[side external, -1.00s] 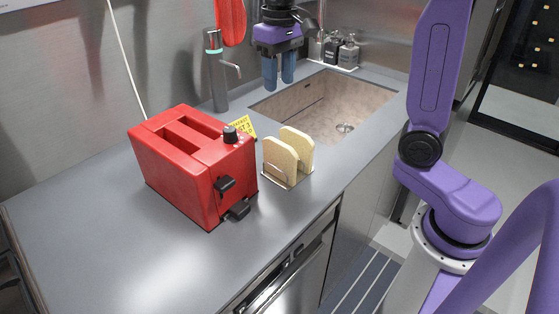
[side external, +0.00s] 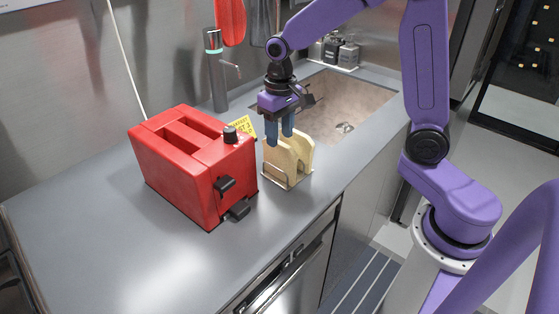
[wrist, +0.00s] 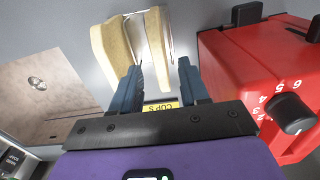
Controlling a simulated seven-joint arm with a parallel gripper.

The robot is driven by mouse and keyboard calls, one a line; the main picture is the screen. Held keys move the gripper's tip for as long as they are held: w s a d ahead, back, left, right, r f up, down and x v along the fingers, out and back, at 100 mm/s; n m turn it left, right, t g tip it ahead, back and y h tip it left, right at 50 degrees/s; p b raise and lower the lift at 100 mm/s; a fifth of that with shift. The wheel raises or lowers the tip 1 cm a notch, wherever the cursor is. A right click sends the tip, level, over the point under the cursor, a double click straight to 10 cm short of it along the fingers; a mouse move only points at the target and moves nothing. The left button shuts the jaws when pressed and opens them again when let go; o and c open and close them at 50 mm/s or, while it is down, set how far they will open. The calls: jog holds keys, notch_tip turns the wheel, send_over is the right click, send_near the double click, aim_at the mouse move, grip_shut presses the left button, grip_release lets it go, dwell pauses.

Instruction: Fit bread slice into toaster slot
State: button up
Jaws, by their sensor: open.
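Two pale bread slices stand upright side by side in a small wire rack on the counter. In the side view the near slice (side external: 279,157) is partly behind my gripper's fingers, and the far slice (side external: 304,147) is to its right. In the wrist view they are the slice (wrist: 158,45) and the slice (wrist: 112,48). The red two-slot toaster (side external: 185,165) stands left of the rack; its slots look empty. My gripper (side external: 279,142) points down, open, over the top of the near slice. In the wrist view its blue fingertips (wrist: 160,65) lie to either side of that slice's end.
The rack (side external: 287,178) stands near the counter's front edge. A yellow label (side external: 242,125) is behind the toaster. The counter front left is clear.

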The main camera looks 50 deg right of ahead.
aim_at(279, 161)
jog(key=shift+f, duration=1.25)
grip_shut()
jog(key=shift+r, duration=0.15)
